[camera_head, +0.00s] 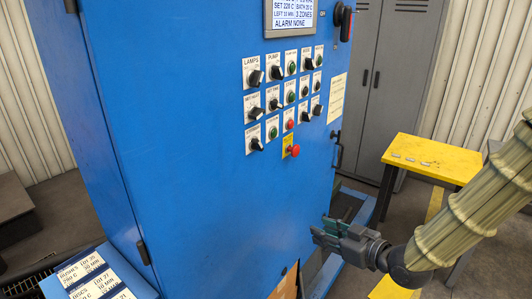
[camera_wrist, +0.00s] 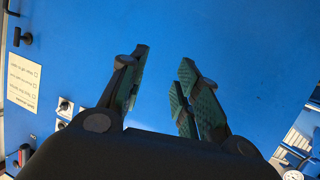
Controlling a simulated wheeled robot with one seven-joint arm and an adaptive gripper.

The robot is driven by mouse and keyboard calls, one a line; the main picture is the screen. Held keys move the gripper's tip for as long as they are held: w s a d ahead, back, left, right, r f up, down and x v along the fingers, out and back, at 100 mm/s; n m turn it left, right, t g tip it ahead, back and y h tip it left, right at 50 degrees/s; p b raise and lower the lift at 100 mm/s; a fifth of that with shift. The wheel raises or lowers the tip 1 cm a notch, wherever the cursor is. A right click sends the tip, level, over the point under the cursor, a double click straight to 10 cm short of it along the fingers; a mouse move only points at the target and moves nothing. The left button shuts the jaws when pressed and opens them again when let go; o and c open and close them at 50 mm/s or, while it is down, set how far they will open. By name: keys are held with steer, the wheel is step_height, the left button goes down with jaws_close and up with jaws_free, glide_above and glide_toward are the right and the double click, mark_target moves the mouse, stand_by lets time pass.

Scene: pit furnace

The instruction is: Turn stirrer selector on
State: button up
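The blue control cabinet (camera_head: 215,210) carries rows of black selector knobs and lit buttons. The knob labelled LAMPS (camera_head: 256,77) is at top left, with PUMP beside it. A black knob (camera_head: 256,143) sits at the lower left of the panel. My gripper (camera_head: 320,231) is well below and right of the knobs, apart from them. In the wrist view my gripper (camera_wrist: 163,62) has its green-padded fingers apart, with only blue cabinet face between them.
A red emergency-type button (camera_head: 293,150) on a yellow plate sits below the knobs. A display (camera_head: 291,16) is above them. A yellow table (camera_head: 432,157) stands at right, before grey lockers (camera_head: 391,75). A label board (camera_head: 96,278) is at lower left. The cabinet face below the panel is clear.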

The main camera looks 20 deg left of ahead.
steer(key=a+r+n+y, duration=0.3)
steer(key=r, duration=0.7)
steer(key=n+g+y, duration=0.2)
steer(key=n, duration=0.3)
glide_toward(262, 147)
steer(key=p+x, duration=0.3)
steer(key=x, duration=0.5)
steer(key=shift+a+r, duration=0.1)
steer(key=shift+a, duration=0.25)
jaws_close()
